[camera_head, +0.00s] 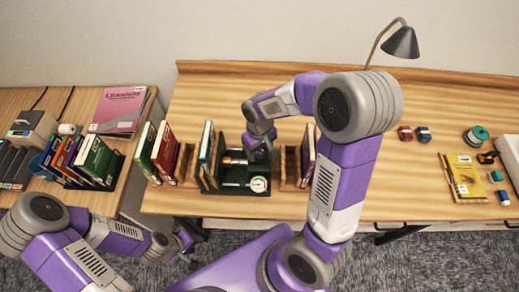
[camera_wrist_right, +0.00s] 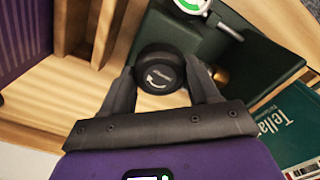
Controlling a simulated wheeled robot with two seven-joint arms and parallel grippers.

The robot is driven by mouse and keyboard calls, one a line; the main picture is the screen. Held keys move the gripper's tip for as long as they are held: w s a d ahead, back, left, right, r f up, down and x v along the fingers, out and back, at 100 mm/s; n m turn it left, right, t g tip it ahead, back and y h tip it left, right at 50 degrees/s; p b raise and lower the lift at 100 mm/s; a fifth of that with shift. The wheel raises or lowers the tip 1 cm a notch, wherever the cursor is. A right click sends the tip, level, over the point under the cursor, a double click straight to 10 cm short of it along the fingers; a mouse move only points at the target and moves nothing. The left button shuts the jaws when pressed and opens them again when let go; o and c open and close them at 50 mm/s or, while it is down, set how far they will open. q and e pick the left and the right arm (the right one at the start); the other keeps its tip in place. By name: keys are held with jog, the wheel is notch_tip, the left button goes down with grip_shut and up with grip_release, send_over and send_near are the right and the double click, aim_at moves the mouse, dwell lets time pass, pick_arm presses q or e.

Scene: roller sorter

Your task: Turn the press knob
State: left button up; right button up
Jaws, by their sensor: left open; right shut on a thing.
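The press knob (camera_wrist_right: 160,72) is round and black with a white curved arrow on its face. In the right wrist view it sits between the two fingers of my right gripper (camera_wrist_right: 163,88), which is shut on it. In the head view my right gripper (camera_head: 258,148) is over the dark green press (camera_head: 233,203) on the desk, and my arm hides the knob there. A round dial (camera_head: 258,184) with a green mark is at the front of the press and also shows in the right wrist view (camera_wrist_right: 194,4). My left gripper (camera_head: 186,240) is open and empty, low in front of the desk.
Upright books (camera_head: 166,152) and wooden dividers (camera_head: 291,166) flank the press closely on both sides. A lamp (camera_head: 402,42), small blocks (camera_head: 405,133) and a tape roll (camera_head: 475,135) are to the right. A side table at left holds a book rack (camera_head: 98,163).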

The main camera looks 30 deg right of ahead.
aim_at(259, 152)
jog(key=shift+m, duration=0.3)
jog(key=o, duration=1.1)
jog(key=shift+c, duration=0.2)
jog(key=shift+r, duration=0.15)
notch_tip(259, 152, up, 7)
jog(key=shift+r+p, duration=0.2)
jog(key=shift+p, duration=0.35)
jog(key=shift+r, duration=0.1)
